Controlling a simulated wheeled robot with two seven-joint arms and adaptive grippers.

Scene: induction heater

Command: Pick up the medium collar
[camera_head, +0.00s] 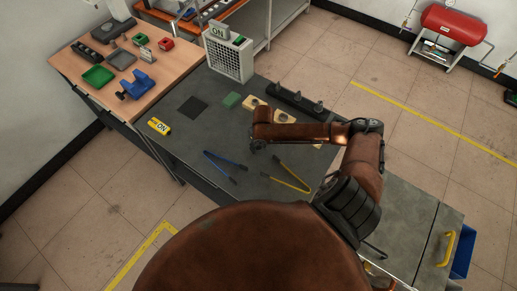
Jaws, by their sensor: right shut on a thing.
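My right arm comes in from the right over the dark workbench (190,135). My right gripper (257,146) points down above the middle of the bench, in front of the wooden blocks. It is shut on a small dark thing, which appears to be the medium collar; the arm and the small size hide its details. Pale wooden blocks (251,102) with small dark round parts stand behind the gripper, and another block (284,117) is partly covered by my arm. My left gripper is not in view.
Blue-handled tongs (222,166) and yellow-handled tongs (290,179) lie in front of the gripper. A dark rail with several posts (298,99) stands behind. The front-left bench is clear.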

